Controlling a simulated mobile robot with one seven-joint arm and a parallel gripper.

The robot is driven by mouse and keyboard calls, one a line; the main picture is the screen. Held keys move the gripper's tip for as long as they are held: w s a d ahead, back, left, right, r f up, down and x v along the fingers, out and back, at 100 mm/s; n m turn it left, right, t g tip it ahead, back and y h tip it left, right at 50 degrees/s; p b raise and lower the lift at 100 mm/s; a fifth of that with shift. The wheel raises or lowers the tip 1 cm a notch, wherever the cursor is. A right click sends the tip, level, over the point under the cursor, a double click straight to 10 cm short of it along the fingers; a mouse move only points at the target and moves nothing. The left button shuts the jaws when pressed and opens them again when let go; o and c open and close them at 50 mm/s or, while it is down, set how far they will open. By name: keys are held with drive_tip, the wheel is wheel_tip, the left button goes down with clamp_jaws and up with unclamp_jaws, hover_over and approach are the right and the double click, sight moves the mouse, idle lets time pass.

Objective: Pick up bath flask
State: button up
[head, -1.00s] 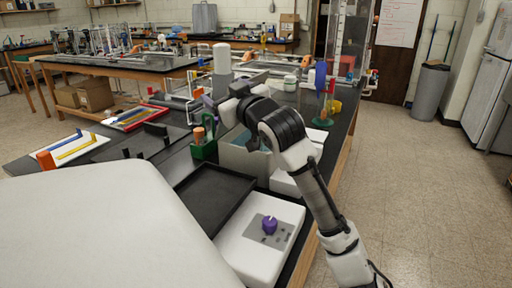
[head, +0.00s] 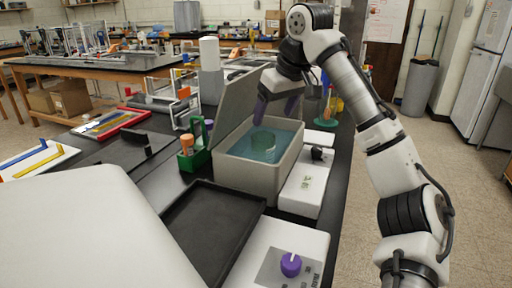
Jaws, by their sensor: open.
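My gripper (head: 276,113) has purple fingers. It is open and points down above the back part of the bath, apart from the flask and higher than it. No object shows between the fingers.
The bath's raised lid (head: 240,103) stands along its left side. A green holder (head: 193,159) with an orange-topped item is left of the bath. A black tray (head: 205,228) and a white device with a purple knob (head: 290,265) lie in front. A white unit (head: 306,186) sits right.

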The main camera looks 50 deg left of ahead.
sight(263, 147)
drive_tip(key=x, duration=0.8)
drive_tip(key=shift+w+a+f, duration=0.2)
drive_tip(key=shift+a, duration=0.05)
drive_tip(key=x, duration=0.4)
drive_tip(key=shift+w+a+p, duration=0.1)
drive_tip(key=shift+w+p, duration=0.2)
drive_tip(key=shift+w, duration=0.1)
drive_tip(key=shift+a+f, duration=0.2)
drive_tip(key=shift+f, duration=0.4)
drive_tip(key=c, duration=1.1)
